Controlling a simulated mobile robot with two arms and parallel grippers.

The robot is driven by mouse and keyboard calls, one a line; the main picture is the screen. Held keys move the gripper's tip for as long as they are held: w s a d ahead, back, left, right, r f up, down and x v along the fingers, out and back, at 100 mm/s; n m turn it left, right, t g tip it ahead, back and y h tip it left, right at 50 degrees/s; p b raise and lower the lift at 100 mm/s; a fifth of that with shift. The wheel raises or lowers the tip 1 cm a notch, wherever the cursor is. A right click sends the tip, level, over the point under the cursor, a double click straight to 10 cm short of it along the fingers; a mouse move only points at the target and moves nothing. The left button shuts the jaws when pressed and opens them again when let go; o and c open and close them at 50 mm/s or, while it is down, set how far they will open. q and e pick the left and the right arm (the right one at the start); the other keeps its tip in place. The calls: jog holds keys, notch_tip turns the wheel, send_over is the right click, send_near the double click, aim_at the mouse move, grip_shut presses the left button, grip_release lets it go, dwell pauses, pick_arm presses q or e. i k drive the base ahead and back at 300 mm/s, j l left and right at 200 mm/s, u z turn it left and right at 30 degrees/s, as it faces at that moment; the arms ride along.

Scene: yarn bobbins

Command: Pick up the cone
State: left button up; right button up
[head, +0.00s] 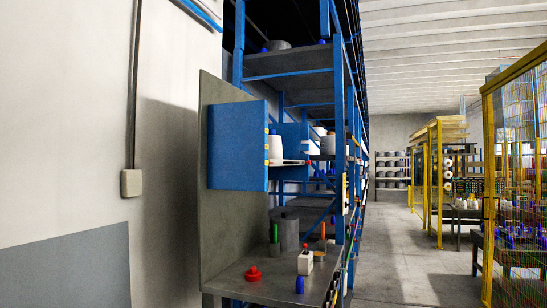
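A white cone (276,148) stands upright in the blue box-like bay on the rack, partly hidden by the bay's blue side panel (238,146). It seems to rest on a small light ledge (293,162). A greyish-white bobbin (328,145) stands on a shelf a little to its right and farther back. Neither of my grippers shows in the head view, so nothing is seen touching the cone.
A wall (100,130) closes the left. The aisle floor (395,260) is clear; a yellow fence (487,190) stands right.

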aim_at(275, 141)
jog(key=i+l+z, duration=0.2)
jog(key=i+z, duration=0.55)
jog(key=i, duration=0.2)
jog(key=i+l+z, duration=0.1)
jog(key=i, duration=0.65)
jog(key=i+l+z, duration=0.1)
jog(key=i, duration=0.65)
